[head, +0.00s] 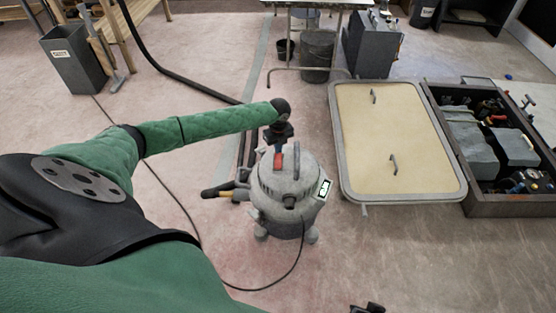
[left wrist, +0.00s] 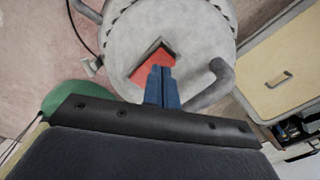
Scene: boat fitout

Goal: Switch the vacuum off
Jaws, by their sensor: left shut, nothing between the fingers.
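The grey vacuum (head: 290,185) stands upright on the floor in the middle of the head view. A red switch (head: 278,160) sits on its lid, and it also shows in the left wrist view (left wrist: 148,66). My left gripper (head: 278,150) points down at the lid from above. Its blue fingers (left wrist: 162,85) are shut with nothing between them and overlap the red switch in the wrist view. I cannot tell whether they touch it. Part of the switch is hidden behind the fingers. The right gripper is not clearly seen; a small dark part shows at the bottom edge.
A hatch panel (head: 385,120) with two handles lies right of the vacuum. An open crate (head: 478,207) of tools and cases is beyond it. A black hose (head: 170,72) and a thin cable cross the floor. A grey bin (head: 75,65) stands at the upper left.

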